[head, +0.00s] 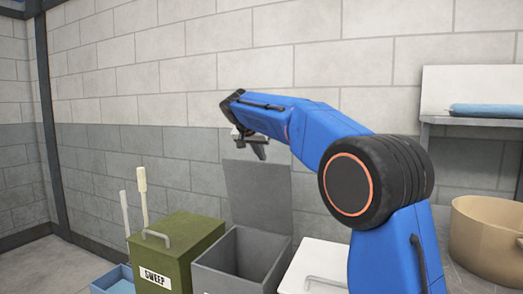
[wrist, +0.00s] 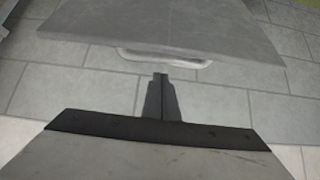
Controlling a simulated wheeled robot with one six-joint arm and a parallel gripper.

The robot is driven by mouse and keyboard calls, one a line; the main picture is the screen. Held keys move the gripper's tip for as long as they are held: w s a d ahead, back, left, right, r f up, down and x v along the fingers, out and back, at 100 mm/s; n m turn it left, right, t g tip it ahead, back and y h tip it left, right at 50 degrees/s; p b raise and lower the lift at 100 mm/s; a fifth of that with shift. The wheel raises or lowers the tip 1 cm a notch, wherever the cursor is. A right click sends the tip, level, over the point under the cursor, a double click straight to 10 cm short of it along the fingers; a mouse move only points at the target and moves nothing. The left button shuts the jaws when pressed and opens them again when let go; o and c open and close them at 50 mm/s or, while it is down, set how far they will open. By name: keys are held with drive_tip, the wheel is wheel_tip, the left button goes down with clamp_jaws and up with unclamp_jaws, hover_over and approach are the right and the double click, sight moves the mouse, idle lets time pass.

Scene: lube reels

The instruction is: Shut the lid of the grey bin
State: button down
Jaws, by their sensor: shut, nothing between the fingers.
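The grey bin (head: 240,259) stands open among other bins. Its grey lid (head: 259,197) is raised, roughly upright at the bin's back by the wall. My gripper (head: 257,152) is shut and empty at the lid's top edge in the head view. In the wrist view the grey lid (wrist: 165,25) fills the top, with a pale handle (wrist: 165,59) along its edge. My shut fingertips (wrist: 160,76) point at this handle from just below it in the picture. I cannot tell whether they touch the lid.
A green bin (head: 178,242) with a closed lid and a "SWEEP" label stands left of the grey bin. A white lid with a handle (head: 315,266) is to its right. A blue container (head: 113,281), a tan tub (head: 490,238) and a shelf (head: 470,121) stand farther out.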

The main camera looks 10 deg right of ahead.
drive_tip(key=shift+s+a+f, duration=0.4)
drive_tip(key=shift+s+f, duration=0.05)
